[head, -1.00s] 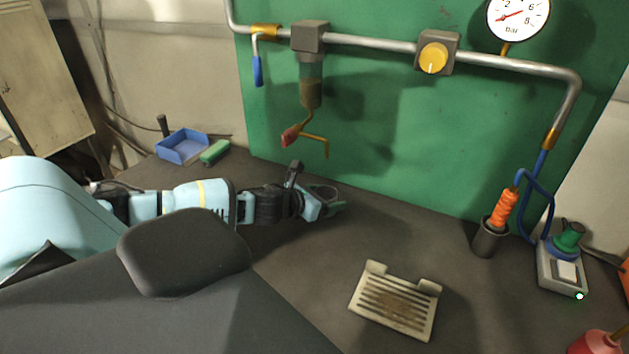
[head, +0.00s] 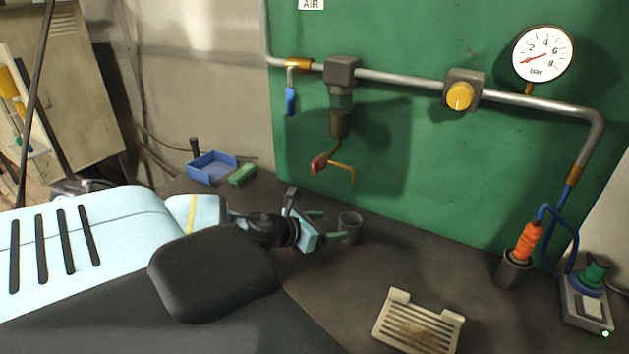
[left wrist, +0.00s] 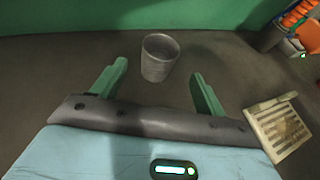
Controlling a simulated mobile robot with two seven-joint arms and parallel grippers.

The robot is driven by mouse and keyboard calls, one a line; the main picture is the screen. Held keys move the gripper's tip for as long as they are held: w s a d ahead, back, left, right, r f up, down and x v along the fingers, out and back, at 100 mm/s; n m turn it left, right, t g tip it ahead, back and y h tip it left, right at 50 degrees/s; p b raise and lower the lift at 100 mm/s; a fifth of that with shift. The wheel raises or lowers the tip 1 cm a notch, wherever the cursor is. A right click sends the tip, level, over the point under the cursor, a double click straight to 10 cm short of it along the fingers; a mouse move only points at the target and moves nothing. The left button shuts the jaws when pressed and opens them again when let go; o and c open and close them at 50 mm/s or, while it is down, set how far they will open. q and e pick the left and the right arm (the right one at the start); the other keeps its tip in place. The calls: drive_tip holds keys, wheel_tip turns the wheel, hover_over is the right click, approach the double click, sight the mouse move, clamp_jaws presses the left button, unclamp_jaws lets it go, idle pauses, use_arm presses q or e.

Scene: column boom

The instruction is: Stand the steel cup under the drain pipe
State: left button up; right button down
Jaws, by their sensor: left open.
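The steel cup (head: 350,227) stands upright on the dark bench, a little below and in front of the drain pipe (head: 345,169) in the head view. The drain pipe is a thin brass tube with a red lever, bent downward under the filter bowl. My left gripper (head: 328,226) is open just left of the cup. In the left wrist view the cup (left wrist: 160,57) stands beyond the two green fingertips (left wrist: 158,70), between their lines, with nothing held. My right gripper is not in view.
A slotted metal plate (head: 418,324) lies on the bench to the front right. A blue tray (head: 212,168) and a green block (head: 243,175) lie at the back left. A dark holder (head: 513,270) with an orange-handled tool stands at right. Bench around the cup is clear.

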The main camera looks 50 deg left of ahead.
use_arm(q)
drive_tip(key=shift+s+a+r, duration=0.1)
drive_tip(key=shift+s+a, duration=0.05)
drive_tip(key=shift+s, duration=0.3)
drive_tip(key=shift+s+a+r, duration=0.1)
drive_tip(key=shift+s+a, duration=0.05)
drive_tip(key=shift+s, duration=0.25)
drive_tip(key=shift+s+d+r, duration=0.15)
drive_tip(key=shift+s+r, duration=0.15)
drive_tip(key=shift+s, duration=0.2)
drive_tip(key=shift+r, duration=0.1)
idle(0.9)
